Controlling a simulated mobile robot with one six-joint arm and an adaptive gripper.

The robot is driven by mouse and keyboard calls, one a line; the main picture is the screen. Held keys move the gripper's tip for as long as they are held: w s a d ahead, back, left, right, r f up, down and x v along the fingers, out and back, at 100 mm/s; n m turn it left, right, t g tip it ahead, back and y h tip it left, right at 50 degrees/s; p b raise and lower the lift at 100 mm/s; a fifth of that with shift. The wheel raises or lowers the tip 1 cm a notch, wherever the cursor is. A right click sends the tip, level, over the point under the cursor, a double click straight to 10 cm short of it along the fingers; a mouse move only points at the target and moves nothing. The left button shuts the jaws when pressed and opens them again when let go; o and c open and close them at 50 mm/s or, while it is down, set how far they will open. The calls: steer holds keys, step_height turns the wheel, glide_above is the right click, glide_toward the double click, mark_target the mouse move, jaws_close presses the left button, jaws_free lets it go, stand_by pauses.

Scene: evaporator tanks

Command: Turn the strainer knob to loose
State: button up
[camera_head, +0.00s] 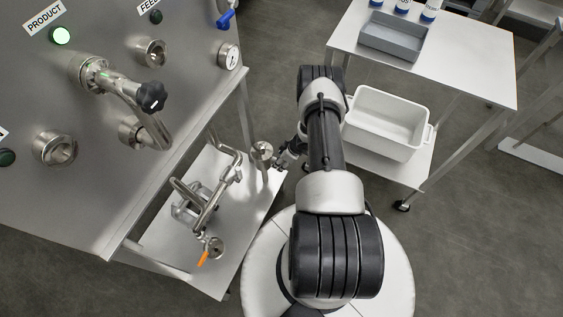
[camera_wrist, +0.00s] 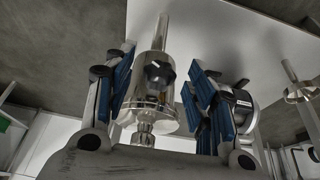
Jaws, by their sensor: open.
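In the head view my gripper (camera_head: 284,157) is beside a shiny upright metal post (camera_head: 262,152) at the right edge of the steel shelf, partly hidden by my arm. In the wrist view my gripper (camera_wrist: 158,72) is open, its blue-padded fingers apart. A polished metal cylinder (camera_wrist: 152,104) with a small dark knob-like part (camera_wrist: 159,76) shows between them; contact cannot be told. A black star-shaped knob (camera_head: 152,97) sits on a bent pipe at the panel. Which knob is the strainer's, and its setting, is unclear.
Bent pipework (camera_head: 208,200) with an orange handle (camera_head: 203,259) stands on the shelf. At right a white cart (camera_head: 470,70) holds a grey tray (camera_head: 393,38) and a white bin (camera_head: 388,122). Floor between is narrow.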

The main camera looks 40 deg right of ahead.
steer(key=shift+w+f, duration=0.1)
steer(key=shift+f, duration=0.15)
steer(key=shift+c, duration=0.6)
steer(key=c, duration=0.9)
steer(key=shift+a+r, duration=0.1)
steer(key=shift+c, duration=0.2)
